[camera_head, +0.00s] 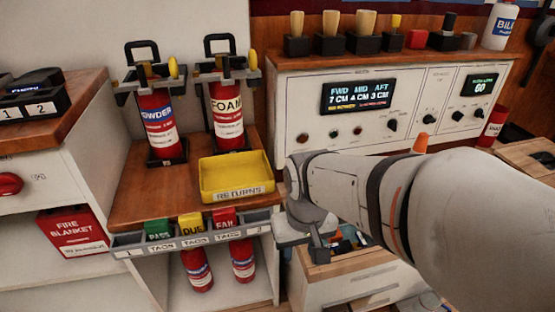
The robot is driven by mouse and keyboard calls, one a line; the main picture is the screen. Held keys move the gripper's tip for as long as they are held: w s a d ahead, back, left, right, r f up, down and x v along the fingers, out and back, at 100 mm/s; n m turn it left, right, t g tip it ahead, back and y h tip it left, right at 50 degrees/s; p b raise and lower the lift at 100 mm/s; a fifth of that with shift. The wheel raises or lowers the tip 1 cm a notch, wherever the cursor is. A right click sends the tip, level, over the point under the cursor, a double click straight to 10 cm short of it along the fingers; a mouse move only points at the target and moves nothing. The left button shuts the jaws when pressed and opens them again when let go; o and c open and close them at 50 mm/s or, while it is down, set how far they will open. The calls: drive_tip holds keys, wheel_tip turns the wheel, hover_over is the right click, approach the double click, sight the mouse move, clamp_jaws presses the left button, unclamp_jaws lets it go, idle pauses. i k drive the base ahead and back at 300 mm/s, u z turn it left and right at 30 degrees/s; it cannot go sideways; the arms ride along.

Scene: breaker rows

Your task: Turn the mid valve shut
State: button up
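No valve marked mid can be made out in this view. A white control panel (290,95) stands at the back right. Its dark display (357,94) reads FWD, MID, AFT with 7 CM, 4 CM, 3 CM below. Small round lights or buttons (333,134) sit under the display, and black knobs (393,124) are to their right. My arm comes in from the right in front of the panel. My gripper (318,246) hangs at the arm's left end, above an open drawer; its fingers are not clear enough to tell open from shut.
A yellow returns tray (236,194) and two red extinguishers (160,122) stand on the wooden counter left of my gripper. A grey tag rail (190,239) runs along its front edge. Wooden-handled tools (330,28) stand on the panel's top. A drawer unit (345,285) is below my arm.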

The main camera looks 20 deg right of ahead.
sight(362, 242)
drive_tip(key=u, duration=0.05)
drive_tip(key=k, duration=1.6)
drive_tip(key=z, duration=0.55)
drive_tip(key=i, duration=1.65)
drive_tip(key=z, duration=0.05)
